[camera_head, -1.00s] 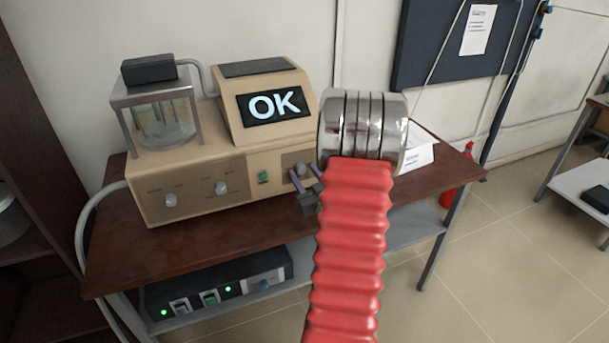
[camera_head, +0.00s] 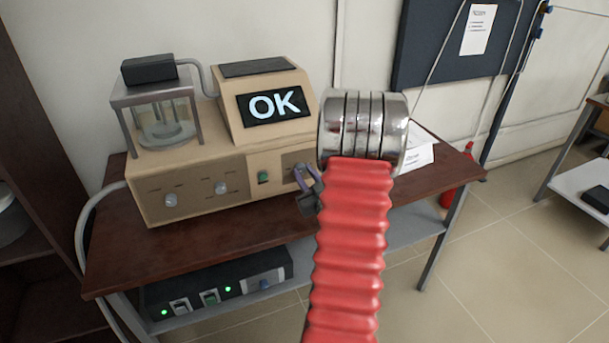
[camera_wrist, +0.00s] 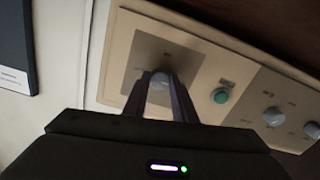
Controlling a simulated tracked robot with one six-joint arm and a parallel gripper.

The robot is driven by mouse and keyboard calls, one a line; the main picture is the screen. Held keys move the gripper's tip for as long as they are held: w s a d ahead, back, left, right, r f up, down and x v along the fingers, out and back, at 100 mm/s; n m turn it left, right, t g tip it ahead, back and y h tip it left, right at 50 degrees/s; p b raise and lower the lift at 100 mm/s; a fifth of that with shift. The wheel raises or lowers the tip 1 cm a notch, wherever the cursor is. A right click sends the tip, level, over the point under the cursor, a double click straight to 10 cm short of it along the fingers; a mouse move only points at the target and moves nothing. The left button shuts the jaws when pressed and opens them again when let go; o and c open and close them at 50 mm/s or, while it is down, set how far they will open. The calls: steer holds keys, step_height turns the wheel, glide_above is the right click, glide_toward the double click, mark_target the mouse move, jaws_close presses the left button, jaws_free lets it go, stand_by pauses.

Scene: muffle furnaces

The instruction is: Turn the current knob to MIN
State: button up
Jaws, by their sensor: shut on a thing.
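A beige device (camera_head: 190,165) with a lit "OK" display (camera_head: 273,105) stands on the brown table. Its front panel carries several grey knobs and a green button (camera_head: 263,177). My gripper (camera_head: 305,174) is at the rightmost knob, on a separate grey plate. In the wrist view, the two purple fingers are shut on either side of this pale grey knob (camera_wrist: 159,80), with the green button (camera_wrist: 221,96) to the right. Labels are too small to read, so I cannot tell the knob's setting or confirm its name.
Two more knobs (camera_head: 170,200) (camera_head: 221,188) sit left on the panel. A glass vessel (camera_head: 163,118) stands on the device's left. A black unit (camera_head: 215,285) with green lights is on the shelf below. Papers (camera_head: 418,158) lie on the table (camera_head: 120,250) behind my arm.

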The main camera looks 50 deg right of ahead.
steer(key=o, duration=1)
steer(key=shift+o, duration=0.2)
steer(key=shift+s, duration=0.1)
steer(key=v, duration=1.3)
steer(key=shift+s+a, duration=0.2)
steer(key=shift+s, duration=0.05)
steer(key=shift+f, duration=0.15)
